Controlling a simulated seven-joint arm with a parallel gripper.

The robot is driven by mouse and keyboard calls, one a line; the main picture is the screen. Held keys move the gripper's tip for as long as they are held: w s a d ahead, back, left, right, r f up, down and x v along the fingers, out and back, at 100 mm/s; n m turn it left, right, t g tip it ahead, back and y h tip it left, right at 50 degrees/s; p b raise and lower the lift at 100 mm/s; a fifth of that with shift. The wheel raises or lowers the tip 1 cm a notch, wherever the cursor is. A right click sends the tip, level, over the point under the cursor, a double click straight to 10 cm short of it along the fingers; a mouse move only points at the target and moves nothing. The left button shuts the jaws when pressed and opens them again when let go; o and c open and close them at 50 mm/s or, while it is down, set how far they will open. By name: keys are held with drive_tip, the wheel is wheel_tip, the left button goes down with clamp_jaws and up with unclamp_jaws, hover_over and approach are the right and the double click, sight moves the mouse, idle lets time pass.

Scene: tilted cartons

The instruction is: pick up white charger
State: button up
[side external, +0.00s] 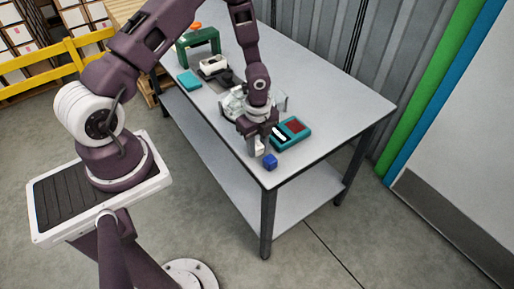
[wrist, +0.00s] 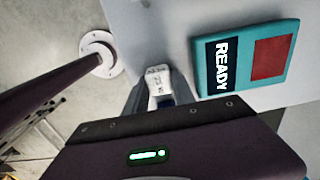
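The white charger (wrist: 158,80) is a small white block with dark print on its face. In the wrist view it sits between the two grey fingers of my gripper (wrist: 160,92), filling the gap with a finger against each side. In the side external view the charger (side external: 259,147) shows as a small pale patch between the fingers of my gripper (side external: 260,146), low over the front of the table. My gripper looks shut on it. Whether the charger touches the tabletop is hidden.
A teal device (wrist: 246,58) with a READY label and red panel lies close to the right. A blue cube (side external: 270,162) is just in front, near the table's (side external: 335,110) corner. A clear object (side external: 234,103), a teal block (side external: 189,81) and a green arch (side external: 199,39) stand farther back.

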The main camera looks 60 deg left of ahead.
sight(259, 144)
clamp_jaws()
drive_tip(key=r, duration=0.9)
drive_tip(key=shift+w+r, duration=0.2)
drive_tip(key=w+r, duration=0.3)
drive_tip(key=w, duration=0.4)
drive_tip(key=w+r, duration=0.3)
drive_tip(key=w, duration=0.5)
drive_tip(key=shift+s+f, duration=0.2)
drive_tip(key=shift+f, duration=4.4)
drive_tip(key=shift+r, duration=0.15)
drive_tip(key=shift+r, duration=2.9)
drive_tip(key=shift+r, duration=0.1)
